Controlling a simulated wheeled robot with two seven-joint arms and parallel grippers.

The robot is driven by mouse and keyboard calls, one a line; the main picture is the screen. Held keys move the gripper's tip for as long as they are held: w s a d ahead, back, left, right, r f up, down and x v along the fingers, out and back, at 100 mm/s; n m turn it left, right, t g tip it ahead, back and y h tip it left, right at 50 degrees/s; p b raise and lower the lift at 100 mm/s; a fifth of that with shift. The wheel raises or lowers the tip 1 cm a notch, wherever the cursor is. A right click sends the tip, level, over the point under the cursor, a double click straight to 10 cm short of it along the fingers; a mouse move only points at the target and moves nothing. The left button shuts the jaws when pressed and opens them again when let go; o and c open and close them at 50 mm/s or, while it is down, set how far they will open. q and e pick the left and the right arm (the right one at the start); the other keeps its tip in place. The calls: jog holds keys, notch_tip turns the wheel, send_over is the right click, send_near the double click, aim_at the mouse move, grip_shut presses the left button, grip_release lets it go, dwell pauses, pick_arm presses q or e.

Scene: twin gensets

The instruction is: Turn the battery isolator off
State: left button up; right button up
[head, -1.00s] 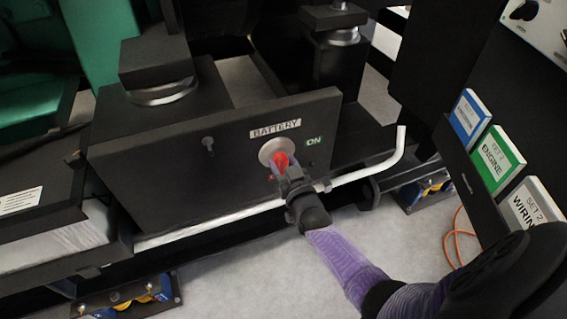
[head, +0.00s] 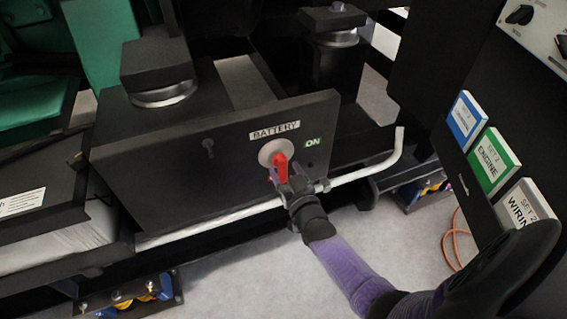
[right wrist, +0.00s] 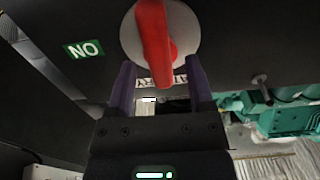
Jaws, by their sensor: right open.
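The battery isolator is a red handle (head: 281,168) on a round pale disc (head: 266,152), on a dark panel (head: 170,175) under a "BATTERY" label (head: 275,130). A green "ON" label (head: 313,142) is to its right. The handle points roughly down in the head view. My right gripper (head: 283,176) is open at the handle's lower end. In the right wrist view its fingertips (right wrist: 160,72) lie either side of the red handle (right wrist: 155,40), with gaps on both sides; depth is unclear. A red patch by the disc is mostly hidden by the gripper. My left gripper is out of view.
A pale bent rail (head: 215,217) runs just below the panel, close under my right gripper. A small knob (head: 208,147) sticks out left of the isolator. Blue, green (head: 495,160) and white binders stand at the right. Pale floor lies below.

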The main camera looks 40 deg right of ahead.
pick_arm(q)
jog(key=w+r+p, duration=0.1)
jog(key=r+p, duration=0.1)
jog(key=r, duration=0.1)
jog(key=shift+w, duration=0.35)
pick_arm(e)
jog(key=v, duration=0.7)
jog(key=shift+s, duration=0.35)
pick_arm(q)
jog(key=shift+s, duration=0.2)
